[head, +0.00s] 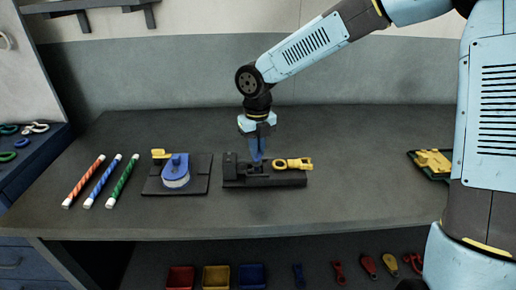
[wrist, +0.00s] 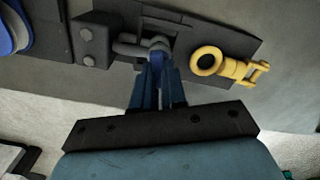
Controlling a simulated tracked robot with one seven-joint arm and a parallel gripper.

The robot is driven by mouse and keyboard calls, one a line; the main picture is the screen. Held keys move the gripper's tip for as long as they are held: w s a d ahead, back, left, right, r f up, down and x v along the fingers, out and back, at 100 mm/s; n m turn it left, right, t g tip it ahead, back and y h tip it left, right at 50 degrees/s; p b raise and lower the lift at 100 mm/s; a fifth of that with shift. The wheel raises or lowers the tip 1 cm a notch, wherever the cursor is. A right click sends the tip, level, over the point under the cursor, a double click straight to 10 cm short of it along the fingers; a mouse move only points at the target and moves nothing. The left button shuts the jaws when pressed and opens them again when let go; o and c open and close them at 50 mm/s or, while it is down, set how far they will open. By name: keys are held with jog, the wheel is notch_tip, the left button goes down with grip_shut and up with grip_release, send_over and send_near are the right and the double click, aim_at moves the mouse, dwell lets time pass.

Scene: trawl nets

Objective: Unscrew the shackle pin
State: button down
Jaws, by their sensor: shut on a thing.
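A grey shackle (wrist: 128,48) lies on a black fixture plate (head: 235,180), beside a dark block at the plate's left end. My gripper (head: 257,158) points down over the plate. In the wrist view its blue fingers (wrist: 157,68) are closed on the pin's end, which they partly hide. In the head view the shackle and pin are too small and covered to make out.
A yellow eye-and-fork fitting (head: 293,163) lies on the plate just right of my gripper. Left stand a blue round device (head: 176,170) on a black board and several striped rods (head: 104,180). A yellow part on a tray (head: 432,161) is far right. The bench between is clear.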

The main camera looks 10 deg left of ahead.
jog(key=shift+d+f+n, duration=0.1)
jog(key=shift+d+n, duration=0.05)
jog(key=shift+n, duration=0.35)
jog(key=c, duration=1.2)
grip_release()
notch_tip(320, 180, up, 14)
jog(key=shift+f, duration=0.15)
